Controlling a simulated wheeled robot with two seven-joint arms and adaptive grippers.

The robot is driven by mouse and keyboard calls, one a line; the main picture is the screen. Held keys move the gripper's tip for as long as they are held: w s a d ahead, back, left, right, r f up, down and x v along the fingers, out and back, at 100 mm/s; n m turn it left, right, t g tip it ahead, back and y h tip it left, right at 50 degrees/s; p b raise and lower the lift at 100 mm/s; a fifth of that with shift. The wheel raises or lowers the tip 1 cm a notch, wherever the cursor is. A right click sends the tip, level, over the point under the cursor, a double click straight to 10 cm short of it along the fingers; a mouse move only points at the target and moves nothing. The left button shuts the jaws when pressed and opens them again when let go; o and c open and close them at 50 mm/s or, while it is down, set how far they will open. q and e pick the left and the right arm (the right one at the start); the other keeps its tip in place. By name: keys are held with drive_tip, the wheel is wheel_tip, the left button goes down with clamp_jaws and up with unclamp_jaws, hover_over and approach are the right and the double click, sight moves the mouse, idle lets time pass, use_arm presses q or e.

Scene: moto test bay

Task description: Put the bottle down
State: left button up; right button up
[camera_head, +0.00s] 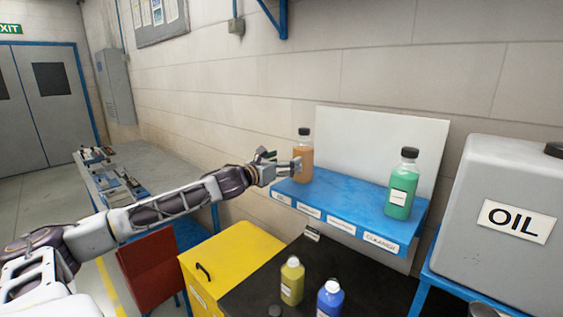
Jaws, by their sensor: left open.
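An orange-brown bottle (303,160) with a dark cap stands upright at the left end of the blue shelf (345,205). My left gripper (284,165) is open beside the bottle, on its left side. Its fingers reach close to the bottle's body, and I cannot tell whether they touch it. A green bottle (401,185) with a white label and black cap stands at the right end of the same shelf. My right gripper is not in view.
A yellow bottle (292,280) and a blue bottle (329,299) stand on the dark bench top (262,279) below. A grey OIL tank (497,225) is at the right. A yellow cabinet (222,262) and red panel (150,268) are below my arm. The shelf's middle is clear.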

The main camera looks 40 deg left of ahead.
use_arm(q)
drive_tip(key=shift+s+a, duration=0.25)
drive_tip(key=shift+s, duration=0.2)
idle(0.6)
idle(0.4)
